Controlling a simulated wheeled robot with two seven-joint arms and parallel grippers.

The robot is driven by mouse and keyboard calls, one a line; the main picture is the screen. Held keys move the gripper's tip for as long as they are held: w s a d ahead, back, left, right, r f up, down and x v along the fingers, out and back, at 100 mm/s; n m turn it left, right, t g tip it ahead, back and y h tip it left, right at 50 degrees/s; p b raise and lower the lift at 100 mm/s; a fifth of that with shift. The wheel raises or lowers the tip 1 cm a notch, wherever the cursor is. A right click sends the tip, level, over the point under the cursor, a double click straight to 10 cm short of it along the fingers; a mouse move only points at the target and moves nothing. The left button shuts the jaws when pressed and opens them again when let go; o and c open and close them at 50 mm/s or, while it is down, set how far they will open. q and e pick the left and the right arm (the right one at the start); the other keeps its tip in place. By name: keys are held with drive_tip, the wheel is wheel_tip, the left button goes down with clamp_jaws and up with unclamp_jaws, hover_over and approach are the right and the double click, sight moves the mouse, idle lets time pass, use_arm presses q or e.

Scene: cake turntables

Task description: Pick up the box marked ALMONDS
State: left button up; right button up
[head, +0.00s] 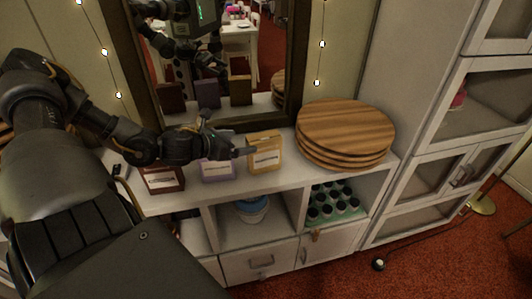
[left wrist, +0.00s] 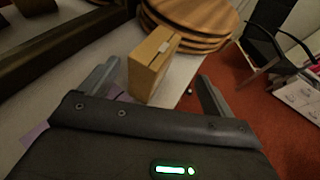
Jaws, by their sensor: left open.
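Three small labelled boxes stand on the white cabinet top: a dark brown one (head: 163,179), a purple one (head: 218,169) and a tan one (head: 265,153). Their labels are too small to read, so I cannot tell which is marked ALMONDS. My left gripper (head: 229,137) is open and empty, just left of the tan box, with one finger over the purple box. In the left wrist view, the tan box (left wrist: 151,66) stands ahead between the open fingers of the left gripper (left wrist: 155,84), not gripped. My right gripper is not in view.
A stack of round wooden boards (head: 345,132) stands right of the tan box. A framed mirror (head: 290,65) rises behind and reflects the boxes and my arms. Below are shelves with a blue-and-white tub (head: 252,209) and dark-topped jars (head: 330,203). A tall white cabinet (head: 400,110) stands at right.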

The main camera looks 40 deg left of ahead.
use_arm(q)
drive_tip(key=x, duration=0.4)
drive_tip(key=shift+w+a+f+b, duration=0.1)
drive_tip(key=shift+a+b, duration=0.05)
drive_tip(key=shift+b, duration=0.25)
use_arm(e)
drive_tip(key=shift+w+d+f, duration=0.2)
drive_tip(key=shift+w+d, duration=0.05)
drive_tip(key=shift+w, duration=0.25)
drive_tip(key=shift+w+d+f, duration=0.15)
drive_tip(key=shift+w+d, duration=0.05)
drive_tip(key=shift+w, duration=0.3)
use_arm(q)
drive_tip(key=shift+w, duration=0.15)
